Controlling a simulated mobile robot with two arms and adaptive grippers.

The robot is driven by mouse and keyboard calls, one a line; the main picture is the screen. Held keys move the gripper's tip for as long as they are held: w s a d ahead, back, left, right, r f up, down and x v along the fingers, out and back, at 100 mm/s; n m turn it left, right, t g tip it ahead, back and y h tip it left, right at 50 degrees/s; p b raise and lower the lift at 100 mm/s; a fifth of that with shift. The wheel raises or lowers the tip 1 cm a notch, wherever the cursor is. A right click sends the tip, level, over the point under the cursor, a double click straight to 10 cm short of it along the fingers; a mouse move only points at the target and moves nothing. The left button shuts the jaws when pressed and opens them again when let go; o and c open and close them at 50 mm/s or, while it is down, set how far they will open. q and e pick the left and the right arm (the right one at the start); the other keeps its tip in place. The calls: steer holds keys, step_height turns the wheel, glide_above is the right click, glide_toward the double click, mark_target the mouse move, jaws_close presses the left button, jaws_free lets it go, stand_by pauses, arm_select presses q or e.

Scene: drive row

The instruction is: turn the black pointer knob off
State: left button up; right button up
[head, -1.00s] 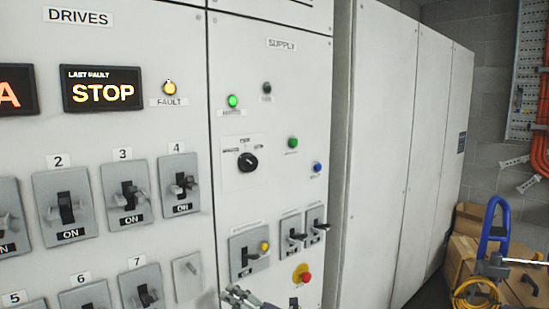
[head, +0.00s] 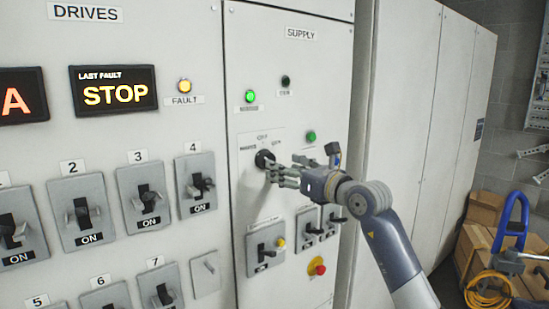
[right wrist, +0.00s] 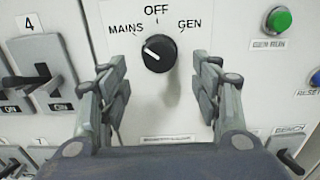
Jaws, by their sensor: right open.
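The black pointer knob (head: 264,159) is on the SUPPLY panel in the head view, partly behind the fingertips. In the right wrist view the knob (right wrist: 158,53) sits under the labels MAINS, OFF and GEN. Its white mark points up and left, towards MAINS. My right gripper (head: 284,173) reaches in from the right in front of the panel. In the right wrist view its open fingers (right wrist: 160,76) stand to the left and right of the knob, with a gap on both sides. Nothing is between them but the knob. My left gripper is not in view.
A green button (right wrist: 279,20) is right of the knob. Several lever switches, such as number 4 (head: 196,184), are to the left. More levers (head: 266,250) and a red button (head: 317,266) lie below. Boxes (head: 480,215) stand on the far right.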

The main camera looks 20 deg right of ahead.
steer(key=p+x, duration=0.1)
steer(key=x, duration=0.4)
steer(key=shift+w+a+p, duration=0.15)
steer(key=shift+w+p, duration=0.1)
steer(key=shift+p, duration=0.05)
steer(key=c, duration=1.1)
